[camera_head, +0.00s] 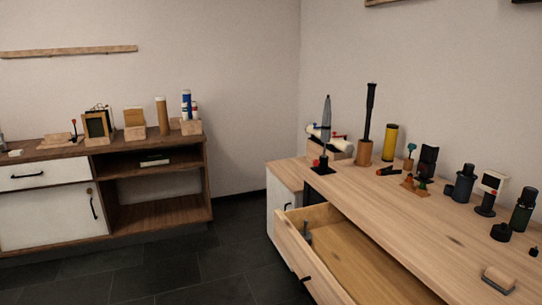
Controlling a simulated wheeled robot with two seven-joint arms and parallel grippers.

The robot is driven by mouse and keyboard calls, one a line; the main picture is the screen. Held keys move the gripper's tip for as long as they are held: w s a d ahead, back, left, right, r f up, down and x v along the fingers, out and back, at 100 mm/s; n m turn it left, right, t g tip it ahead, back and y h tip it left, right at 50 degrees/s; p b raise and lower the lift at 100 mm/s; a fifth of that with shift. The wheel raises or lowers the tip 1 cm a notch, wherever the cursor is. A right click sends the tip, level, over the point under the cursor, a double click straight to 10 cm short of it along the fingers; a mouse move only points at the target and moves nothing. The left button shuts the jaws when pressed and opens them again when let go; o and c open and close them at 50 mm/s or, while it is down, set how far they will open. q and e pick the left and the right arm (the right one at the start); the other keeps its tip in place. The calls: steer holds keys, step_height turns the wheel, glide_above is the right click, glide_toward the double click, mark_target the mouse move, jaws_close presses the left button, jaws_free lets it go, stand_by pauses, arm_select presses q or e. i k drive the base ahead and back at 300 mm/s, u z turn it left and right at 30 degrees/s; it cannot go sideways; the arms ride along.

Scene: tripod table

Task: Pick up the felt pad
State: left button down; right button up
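I cannot clearly pick out a felt pad. A small tan block (498,280) with a greyish edge lies flat near the front right of the light wooden table (440,245); I cannot tell whether it is the pad. The open drawer (350,265) under the tabletop holds a small grey object (307,233) at its far left end, too small to identify. Neither of my grippers shows in the head view.
Along the wall side of the tabletop stand a yellow cylinder (390,142), a wooden cup with a black rod (364,150) and several dark cylinders and stands. A second cabinet (150,230) with an open shelf is at the left. Dark tiled floor between is clear.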

mark_target(502, 280)
steer(key=z, duration=1.5)
